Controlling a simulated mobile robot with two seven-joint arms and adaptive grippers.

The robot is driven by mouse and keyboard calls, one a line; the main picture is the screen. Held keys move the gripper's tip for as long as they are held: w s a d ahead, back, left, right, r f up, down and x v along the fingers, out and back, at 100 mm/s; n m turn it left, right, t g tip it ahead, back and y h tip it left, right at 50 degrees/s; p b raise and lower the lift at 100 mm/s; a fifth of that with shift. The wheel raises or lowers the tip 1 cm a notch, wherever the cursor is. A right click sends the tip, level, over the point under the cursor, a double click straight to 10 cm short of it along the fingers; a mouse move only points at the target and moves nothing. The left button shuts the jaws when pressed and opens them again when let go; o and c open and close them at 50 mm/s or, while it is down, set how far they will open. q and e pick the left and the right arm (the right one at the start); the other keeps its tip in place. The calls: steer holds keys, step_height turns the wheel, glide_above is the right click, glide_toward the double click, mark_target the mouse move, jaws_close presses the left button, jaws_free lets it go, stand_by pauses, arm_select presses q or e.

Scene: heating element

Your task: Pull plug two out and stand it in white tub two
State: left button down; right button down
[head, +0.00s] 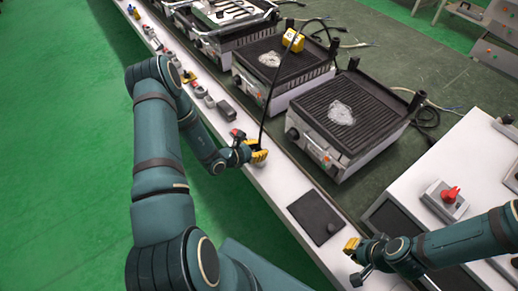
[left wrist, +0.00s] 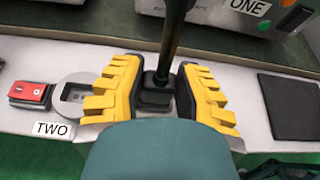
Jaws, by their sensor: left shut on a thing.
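My left gripper (head: 257,153) is over the white bench strip, its yellow fingers on both sides of a black plug. In the left wrist view, the left gripper (left wrist: 157,92) is shut on this plug (left wrist: 157,90), which stands about upright with its thick black cable rising from it. What is under the plug is mostly hidden by the fingers, so I cannot tell whether it is seated. Left of the fingers is a pale round fitting (left wrist: 75,92) with a square recess, near a label TWO (left wrist: 52,130). I cannot make out white tub two for certain. My right gripper (head: 354,250) is near the strip's front end; its opening is unclear.
A red switch (left wrist: 30,93) lies beside the label. A dark flat mat (head: 317,217) lies on the strip. Ribbed hotplates (head: 350,108) stand behind it, with the cable arching across one. A grey box with a red knob (head: 450,194) stands at right.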

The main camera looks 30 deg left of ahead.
arm_select(q)
steer(key=shift+f+b, duration=0.55)
steer(key=shift+f, duration=0.25)
steer(key=c, duration=0.7)
jaws_free()
steer(key=shift+s, duration=0.1)
steer(key=v, duration=1.2)
steer(key=shift+a, duration=0.1)
